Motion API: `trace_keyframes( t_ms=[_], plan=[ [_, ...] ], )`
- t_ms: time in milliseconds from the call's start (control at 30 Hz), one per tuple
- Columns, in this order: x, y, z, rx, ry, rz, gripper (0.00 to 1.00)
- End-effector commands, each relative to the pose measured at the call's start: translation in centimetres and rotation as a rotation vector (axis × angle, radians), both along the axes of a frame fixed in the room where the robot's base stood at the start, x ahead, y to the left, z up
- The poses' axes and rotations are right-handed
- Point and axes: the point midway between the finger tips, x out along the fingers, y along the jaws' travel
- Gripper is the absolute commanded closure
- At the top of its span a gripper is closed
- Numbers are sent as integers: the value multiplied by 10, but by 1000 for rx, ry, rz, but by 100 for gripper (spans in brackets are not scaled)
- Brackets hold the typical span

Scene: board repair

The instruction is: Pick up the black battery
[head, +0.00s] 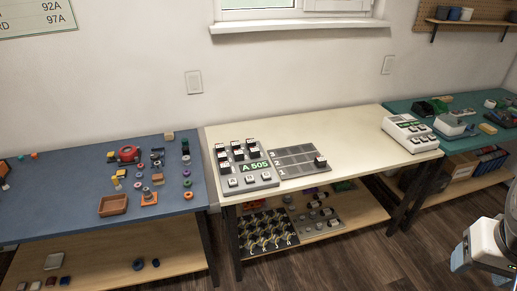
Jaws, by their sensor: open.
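A grey board (262,184) with a display reading "A 505" lies on the cream table, with several dark blocks with pale tops standing on it. A flat grey tray (289,153) with marked slots lies beside it on the right. A small dark block with a pale part (320,162) stands at the tray's right end. I cannot tell which dark block is the black battery at this size. My gripper (480,277) is at the lower right edge, partly cut off, open, and far from the board and tray.
A white device (410,133) with buttons stands at the cream table's (350,131) right end. The table is clear between it and the tray. Dark parts (266,232) sit on the shelf below. A blue table (66,190) at left and a green table (398,107) at right hold small items.

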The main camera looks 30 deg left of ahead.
Motion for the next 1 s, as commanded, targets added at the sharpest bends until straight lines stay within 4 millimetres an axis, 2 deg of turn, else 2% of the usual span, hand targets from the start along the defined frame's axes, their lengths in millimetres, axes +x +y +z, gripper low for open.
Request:
trace_keyframes(
  t_ms=[267, 567, 1000],
  plan=[
    [58, 32, 15, 4, 25, 201, 43],
    [126, 80, 24, 11, 45, 451, 43],
    [218, 172, 17, 29, 61, 814, 43]
  ],
)
